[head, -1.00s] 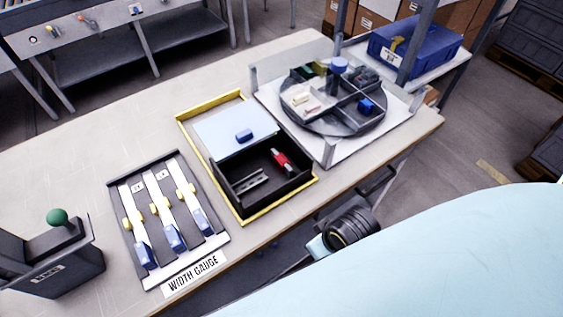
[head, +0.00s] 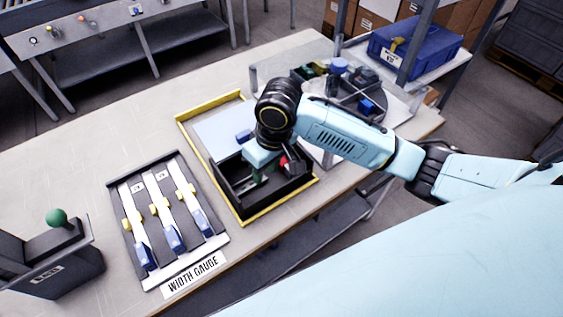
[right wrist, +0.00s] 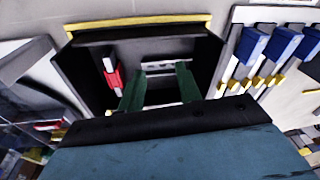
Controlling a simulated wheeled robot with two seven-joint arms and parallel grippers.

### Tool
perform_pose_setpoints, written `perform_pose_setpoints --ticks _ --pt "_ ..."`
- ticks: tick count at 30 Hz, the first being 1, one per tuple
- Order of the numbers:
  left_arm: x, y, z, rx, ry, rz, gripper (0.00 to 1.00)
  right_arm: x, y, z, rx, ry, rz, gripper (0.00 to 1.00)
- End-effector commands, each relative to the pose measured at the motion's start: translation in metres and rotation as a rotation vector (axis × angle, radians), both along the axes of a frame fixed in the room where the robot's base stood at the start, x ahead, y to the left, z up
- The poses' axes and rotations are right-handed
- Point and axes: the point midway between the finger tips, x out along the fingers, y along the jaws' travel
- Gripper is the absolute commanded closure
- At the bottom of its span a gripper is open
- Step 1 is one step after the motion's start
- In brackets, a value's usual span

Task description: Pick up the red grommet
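The red grommet (head: 284,161) is a small red piece inside the open black box, near its right wall in the head view. My right arm partly covers it there. In the right wrist view the red grommet (right wrist: 113,77) lies to the left, with pale and dark parts at its ends. My right gripper (head: 265,172) reaches down over the box. Its two green fingers (right wrist: 161,72) are spread apart with nothing held between them, and the red grommet is outside the left finger. My left gripper is not in view.
A grey slotted metal part (right wrist: 166,66) lies in the black box (head: 240,209), beyond the fingers. A blue block (head: 244,136) sits on the pale lid (head: 212,133).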

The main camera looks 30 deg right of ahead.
Motion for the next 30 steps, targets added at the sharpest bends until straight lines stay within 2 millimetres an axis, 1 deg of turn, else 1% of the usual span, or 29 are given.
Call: perform_pose_setpoints --ticks 1,4,6,9,12,14,21,24,30 --pt "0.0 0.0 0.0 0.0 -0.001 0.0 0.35 0.016 -0.014 0.011 -0.037 0.011 -0.029 0.65" --pt "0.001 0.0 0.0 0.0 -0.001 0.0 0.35 0.034 -0.034 0.027 -0.079 0.046 -0.09 0.65" --pt "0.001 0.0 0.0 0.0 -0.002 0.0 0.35 0.044 -0.046 0.036 -0.102 0.063 -0.129 0.65" --pt "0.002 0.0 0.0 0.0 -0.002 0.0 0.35 0.052 -0.058 0.046 -0.123 0.081 -0.17 0.65" --pt "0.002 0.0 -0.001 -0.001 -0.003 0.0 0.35 0.055 -0.064 0.048 -0.131 0.091 -0.194 0.65" --pt "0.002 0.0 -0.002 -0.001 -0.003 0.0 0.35 0.056 -0.065 0.043 -0.133 0.095 -0.197 0.65" --pt "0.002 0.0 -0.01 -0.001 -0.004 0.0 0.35 0.056 -0.065 -0.004 -0.133 0.095 -0.198 0.65" --pt "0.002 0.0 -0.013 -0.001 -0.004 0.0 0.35 0.056 -0.066 -0.019 -0.132 0.094 -0.198 0.65" --pt "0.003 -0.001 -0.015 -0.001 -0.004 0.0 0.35 0.057 -0.066 -0.032 -0.131 0.091 -0.196 0.65"
